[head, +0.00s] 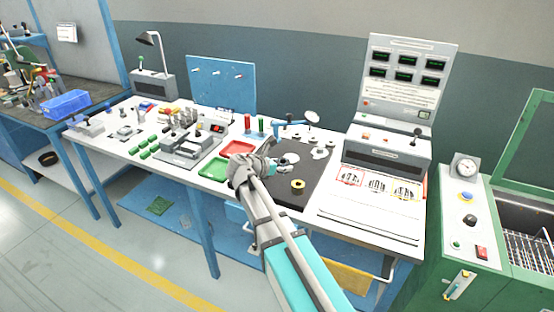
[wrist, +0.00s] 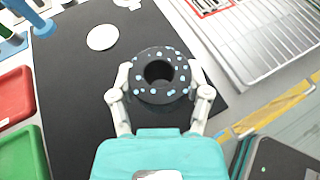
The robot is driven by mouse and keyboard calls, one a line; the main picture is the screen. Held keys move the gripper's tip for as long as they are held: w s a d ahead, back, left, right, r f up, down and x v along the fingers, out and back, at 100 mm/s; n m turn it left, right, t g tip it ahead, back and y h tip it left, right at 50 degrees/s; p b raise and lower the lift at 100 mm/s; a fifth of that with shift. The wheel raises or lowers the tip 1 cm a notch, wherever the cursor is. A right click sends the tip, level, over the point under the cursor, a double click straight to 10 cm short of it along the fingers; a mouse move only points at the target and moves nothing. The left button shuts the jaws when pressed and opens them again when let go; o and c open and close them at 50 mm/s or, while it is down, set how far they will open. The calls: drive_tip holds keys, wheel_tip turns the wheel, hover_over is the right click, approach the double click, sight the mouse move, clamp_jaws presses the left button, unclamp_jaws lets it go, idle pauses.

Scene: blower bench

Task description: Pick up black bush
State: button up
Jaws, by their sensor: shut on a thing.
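The black bush (wrist: 160,96) is a thick dark ring with a round hole and pale blue specks. It shows in the wrist view between the two fingers of my gripper (wrist: 160,75), which press on its left and right sides. The black mat (wrist: 75,85) lies beneath it; whether the bush is clear of the mat I cannot tell. In the head view my gripper (head: 274,166) is over the left part of the mat (head: 317,175), and I cannot make out the bush there.
A red tray (wrist: 14,94) and a green tray (wrist: 22,152) lie left of the mat. A pale disc (wrist: 102,37) lies on the mat. A tan ring (head: 298,185) shows at the mat's front in the head view. A grey console (head: 385,153) stands at the right.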

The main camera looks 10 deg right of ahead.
drive_tip(key=s+r+p, duration=0.2)
drive_tip(key=s+r, duration=0.1)
drive_tip(key=s, duration=0.4)
drive_tip(key=shift+d, duration=0.25)
drive_tip(key=shift+s, duration=0.1)
idle(0.4)
drive_tip(key=shift+a, duration=0.15)
